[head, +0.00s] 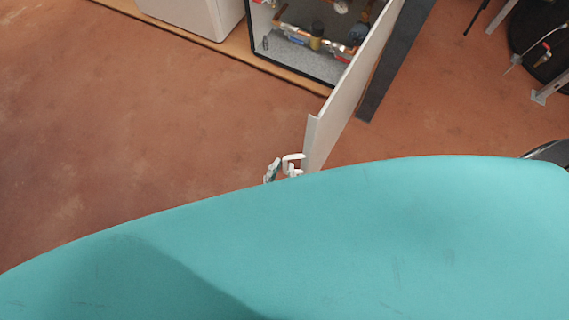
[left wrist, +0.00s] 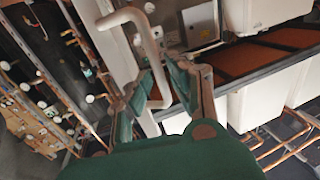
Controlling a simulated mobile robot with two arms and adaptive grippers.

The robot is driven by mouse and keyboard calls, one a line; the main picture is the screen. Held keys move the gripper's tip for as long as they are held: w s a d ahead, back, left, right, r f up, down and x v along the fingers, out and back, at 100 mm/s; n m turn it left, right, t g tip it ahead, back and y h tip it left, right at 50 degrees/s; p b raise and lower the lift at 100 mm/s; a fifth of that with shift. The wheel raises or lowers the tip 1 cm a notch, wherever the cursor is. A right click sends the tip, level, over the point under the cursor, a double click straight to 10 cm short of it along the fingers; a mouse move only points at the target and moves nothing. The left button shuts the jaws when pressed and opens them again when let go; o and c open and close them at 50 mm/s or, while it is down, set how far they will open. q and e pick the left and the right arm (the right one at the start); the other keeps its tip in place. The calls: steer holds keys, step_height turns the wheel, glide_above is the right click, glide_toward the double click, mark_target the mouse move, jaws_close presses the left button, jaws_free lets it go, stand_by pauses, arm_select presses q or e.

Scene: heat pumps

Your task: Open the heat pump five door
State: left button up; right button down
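The heat pump door (head: 345,95) is a white panel seen nearly edge-on in the head view. It stands swung wide open from its cabinet (head: 318,65), with the inside exposed. A white bent handle (head: 292,163) is at its near end. My left gripper (head: 272,171) shows only as a small part beside the handle, the rest hidden behind my teal body. In the left wrist view the white bar handle (left wrist: 143,40) passes between the two green-padded fingers of my left gripper (left wrist: 158,80). The fingers look apart, with gaps beside the bar. My right gripper is not in view.
Pipes and valves (head: 315,40) show inside the cabinet. Another white unit (head: 195,15) stands to its left on a wooden base edge (head: 250,55). Reddish floor on the left is clear. Dark round equipment stands at the upper right.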

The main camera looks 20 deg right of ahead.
arm_select(q)
steer(key=v, duration=1)
steer(key=shift+s, duration=0.3)
steer(key=shift+a+f, duration=0.1)
